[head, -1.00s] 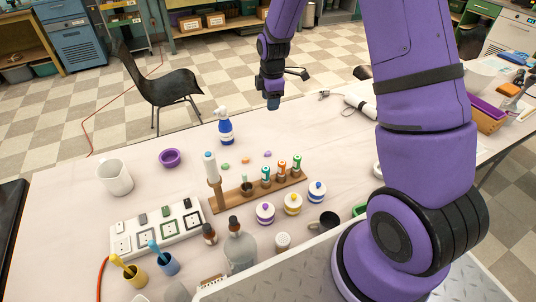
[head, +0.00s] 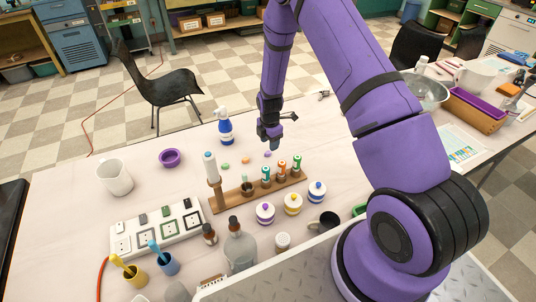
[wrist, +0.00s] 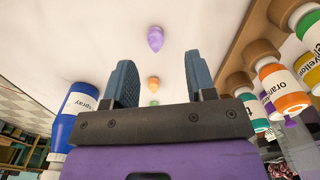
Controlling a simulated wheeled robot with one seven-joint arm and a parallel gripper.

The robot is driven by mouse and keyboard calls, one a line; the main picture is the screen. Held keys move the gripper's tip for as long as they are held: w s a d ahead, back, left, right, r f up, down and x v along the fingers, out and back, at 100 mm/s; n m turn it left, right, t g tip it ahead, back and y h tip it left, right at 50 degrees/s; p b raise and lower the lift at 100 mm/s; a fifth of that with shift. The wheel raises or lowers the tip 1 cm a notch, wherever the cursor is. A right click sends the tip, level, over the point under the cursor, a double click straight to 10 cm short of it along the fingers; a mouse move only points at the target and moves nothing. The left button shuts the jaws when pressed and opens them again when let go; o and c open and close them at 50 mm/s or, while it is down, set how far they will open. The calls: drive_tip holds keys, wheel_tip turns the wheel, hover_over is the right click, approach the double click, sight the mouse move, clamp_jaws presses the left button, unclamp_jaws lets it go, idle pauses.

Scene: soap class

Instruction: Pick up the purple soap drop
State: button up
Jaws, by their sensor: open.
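The purple soap drop (head: 267,154) lies on the white table, behind the wooden bottle rack. In the wrist view the purple drop (wrist: 155,39) shows beyond my fingertips, between the lines of the two fingers. My gripper (head: 275,146) is just above the table, close to the drop, pointing down. In the wrist view my gripper (wrist: 158,75) has its two blue-grey fingers apart with nothing between them touching. An orange drop (wrist: 153,84) and a green drop (wrist: 154,103) show farther along, partly framed by the fingers.
A blue spray bottle (head: 225,128) stands left of my gripper. The wooden rack (head: 230,200) with several labelled bottles stands in front and to the right in the wrist view. Striped jars (head: 292,203), a purple bowl (head: 170,158) and a white mug (head: 114,177) stand nearby.

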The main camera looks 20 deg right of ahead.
sight(269, 152)
drive_tip(key=shift+w+f, duration=0.15)
drive_tip(key=shift+f, duration=1.25)
drive_tip(key=shift+w+f, duration=0.1)
drive_tip(key=shift+f, duration=1.25)
drive_tip(key=shift+c, duration=0.5)
clamp_jaws()
